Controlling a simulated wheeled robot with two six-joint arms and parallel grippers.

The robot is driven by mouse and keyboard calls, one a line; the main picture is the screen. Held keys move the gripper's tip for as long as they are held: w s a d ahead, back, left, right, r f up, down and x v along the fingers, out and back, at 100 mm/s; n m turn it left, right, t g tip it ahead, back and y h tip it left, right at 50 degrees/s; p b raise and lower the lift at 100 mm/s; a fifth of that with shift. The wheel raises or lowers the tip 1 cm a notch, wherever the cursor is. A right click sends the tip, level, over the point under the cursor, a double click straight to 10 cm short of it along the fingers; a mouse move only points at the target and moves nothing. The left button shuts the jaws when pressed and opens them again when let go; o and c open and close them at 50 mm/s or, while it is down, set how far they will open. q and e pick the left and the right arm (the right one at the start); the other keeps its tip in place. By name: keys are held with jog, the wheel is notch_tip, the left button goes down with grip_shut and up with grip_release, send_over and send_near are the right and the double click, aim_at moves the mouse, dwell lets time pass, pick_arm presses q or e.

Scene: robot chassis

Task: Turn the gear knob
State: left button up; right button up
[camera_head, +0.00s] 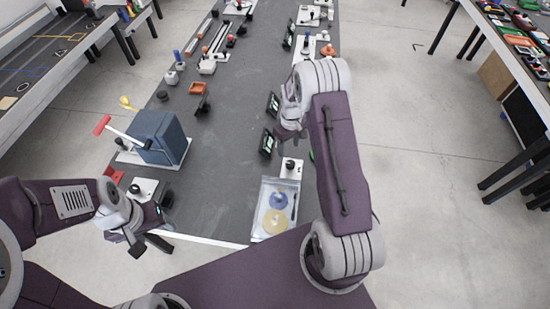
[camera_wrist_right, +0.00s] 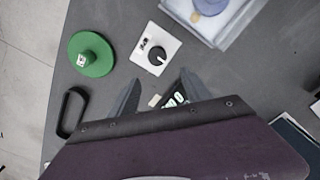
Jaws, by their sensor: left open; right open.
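A round black knob (camera_wrist_right: 157,57) sits on a white square plate (camera_wrist_right: 172,40) with small dark markings beside the knob. The same knob shows in the head view (camera_head: 290,164), above the clear tray. My right gripper (camera_wrist_right: 157,90) is open and empty, with its two fingers apart just below the plate in the wrist view; neither finger visibly touches the knob. In the head view my right gripper (camera_head: 290,130) is partly hidden by its own arm. My left gripper (camera_head: 155,232) is open and empty near the table's front left edge. Another white plate with a black knob (camera_head: 136,189) is near it.
The clear tray (camera_head: 256,222) holds blue and yellow discs. A green disc with a raised knob (camera_wrist_right: 90,55) and a black loop (camera_wrist_right: 68,112) lie beside the plate. Small dark screens (camera_head: 266,143) stand nearby. A blue box (camera_head: 160,135) with a red-handled lever stands left. The table's middle is clear.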

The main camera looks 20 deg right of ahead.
aim_at(291, 163)
jog(key=shift+s+d+f, duration=0.3)
jog(key=shift+s+f, duration=0.1)
jog(key=shift+s, duration=0.15)
jog(key=shift+s+d+r, duration=0.1)
jog(key=shift+s+r, duration=0.05)
jog(key=shift+s, duration=0.05)
jog(key=shift+s+f, duration=0.1)
jog(key=shift+f, duration=0.2)
jog(key=f+p, duration=0.1)
jog(key=f, duration=0.6)
jog(key=shift+w+f+p, duration=0.2)
jog(key=shift+f+p, duration=0.1)
jog(key=shift+p, duration=0.05)
jog(key=shift+s+f, duration=0.1)
jog(key=shift+f, duration=0.3)
pick_arm(q)
jog(key=shift+s+r, duration=0.3)
jog(key=shift+r, duration=0.65)
pick_arm(e)
grip_shut()
